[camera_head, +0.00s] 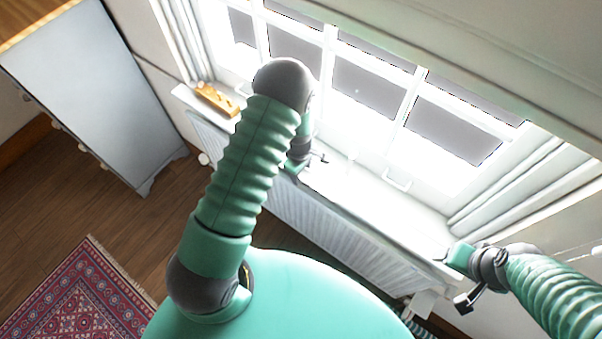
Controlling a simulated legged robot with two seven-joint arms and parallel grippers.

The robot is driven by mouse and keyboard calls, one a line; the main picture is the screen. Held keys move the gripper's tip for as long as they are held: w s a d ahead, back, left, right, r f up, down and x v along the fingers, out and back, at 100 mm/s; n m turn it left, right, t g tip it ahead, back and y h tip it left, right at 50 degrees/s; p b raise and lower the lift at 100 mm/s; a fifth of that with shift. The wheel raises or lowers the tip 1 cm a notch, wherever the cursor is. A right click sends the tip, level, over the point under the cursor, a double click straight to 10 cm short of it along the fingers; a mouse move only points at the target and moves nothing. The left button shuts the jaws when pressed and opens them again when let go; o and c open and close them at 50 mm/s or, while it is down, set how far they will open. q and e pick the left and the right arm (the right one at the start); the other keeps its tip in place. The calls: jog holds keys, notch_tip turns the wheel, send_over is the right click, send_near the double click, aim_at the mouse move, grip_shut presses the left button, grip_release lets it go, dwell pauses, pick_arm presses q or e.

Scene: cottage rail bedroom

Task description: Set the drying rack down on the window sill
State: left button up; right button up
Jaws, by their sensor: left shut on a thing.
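My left gripper (300,166) is over the window sill (375,203), close to its front edge, partly hidden behind my own arm. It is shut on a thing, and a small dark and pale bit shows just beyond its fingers. This fits the drying rack, but its shape is lost in the glare, and I cannot tell whether it touches the sill. My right gripper (456,262) is at the right end of the sill; its fingers are too unclear to tell open from shut.
A wooden object (217,100) lies on the sill's left end. A white radiator (335,244) is below the sill, the bright window (370,88) behind it. A pale chest of drawers (85,85) stands left. A red rug (82,295) lies on the wooden floor.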

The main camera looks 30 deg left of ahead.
pick_arm(q)
jog(key=o, duration=0.9)
jog(key=shift+a, duration=0.2)
jog(key=o, duration=0.5)
jog(key=shift+a+f, duration=0.15)
jog(key=shift+a, duration=0.25)
notch_tip(320, 180, up, 17)
jog(key=b, duration=0.2)
jog(key=shift+s+d, duration=0.2)
jog(key=shift+s, duration=0.1)
pick_arm(e)
jog(key=shift+a+f, duration=0.3)
jog(key=shift+f, duration=0.6)
pick_arm(q)
jog(key=shift+s+a+f, duration=0.1)
jog(key=shift+f, duration=0.05)
pick_arm(e)
jog(key=shift+a, duration=0.15)
pick_arm(q)
jog(key=s+d+f+m+t+b, duration=0.2)
jog(key=s+d+m+b, duration=0.5)
jog(key=s+m, duration=0.4)
jog(key=f+m, duration=0.1)
jog(key=m, duration=0.5)
jog(key=shift+d, duration=0.35)
pick_arm(e)
jog(key=s+x, duration=0.1)
jog(key=x, duration=0.6)
jog(key=shift+s+f, duration=0.35)
jog(key=shift+f, duration=0.05)
